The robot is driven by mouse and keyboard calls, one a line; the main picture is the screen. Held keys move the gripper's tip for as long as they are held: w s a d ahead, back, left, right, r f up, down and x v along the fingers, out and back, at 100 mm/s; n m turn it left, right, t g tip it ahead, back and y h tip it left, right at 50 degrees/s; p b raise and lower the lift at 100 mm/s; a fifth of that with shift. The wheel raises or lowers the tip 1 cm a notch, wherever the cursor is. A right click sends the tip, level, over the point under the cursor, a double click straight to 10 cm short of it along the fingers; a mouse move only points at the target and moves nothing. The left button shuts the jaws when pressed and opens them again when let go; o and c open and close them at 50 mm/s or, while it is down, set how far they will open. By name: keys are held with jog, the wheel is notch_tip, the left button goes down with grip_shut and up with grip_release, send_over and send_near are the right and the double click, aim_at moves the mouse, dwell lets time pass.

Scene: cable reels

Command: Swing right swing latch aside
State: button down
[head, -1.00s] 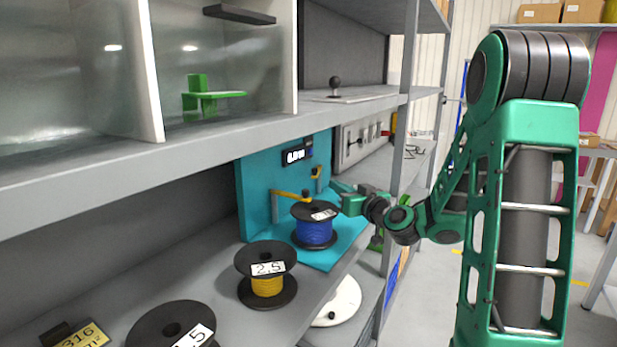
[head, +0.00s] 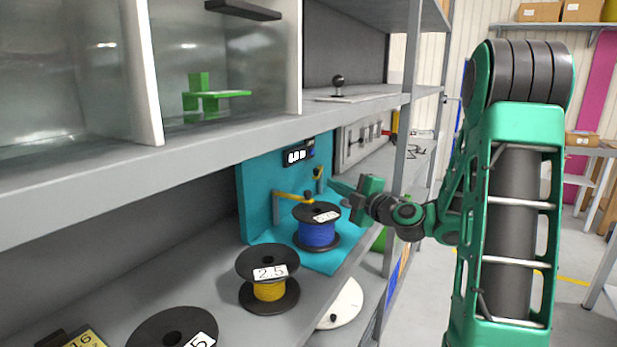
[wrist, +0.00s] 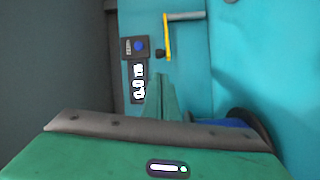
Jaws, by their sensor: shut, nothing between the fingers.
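The right swing latch (head: 318,174) is a short yellow bar at the right of the teal station (head: 257,190). In the wrist view the yellow latch (wrist: 167,37) runs from a grey post to a black knob. My gripper (head: 333,183) is shut and empty, in front of the station and just right of the latch in the head view. In the wrist view its fingertips (wrist: 159,78) point toward the station, below the black knob with a gap in the picture; contact cannot be told. Another yellow bar (head: 290,197) with a black knob reaches over the blue reel (head: 317,232).
A display (head: 298,156) sits on the station's back panel. A yellow reel (head: 268,281) and another black reel (head: 172,330) stand on the shelf at front left. A grey shelf post (head: 397,165) rises behind my gripper. The upper shelf edge (head: 200,152) runs overhead.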

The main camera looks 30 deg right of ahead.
jog(key=w+a+n, duration=0.1)
jog(key=w+n, duration=0.1)
jog(key=w, duration=0.8)
jog(key=shift+a+r, duration=0.2)
jog(key=shift+a, duration=0.15)
jog(key=shift+a+y, duration=0.2)
jog(key=shift+y, duration=0.1)
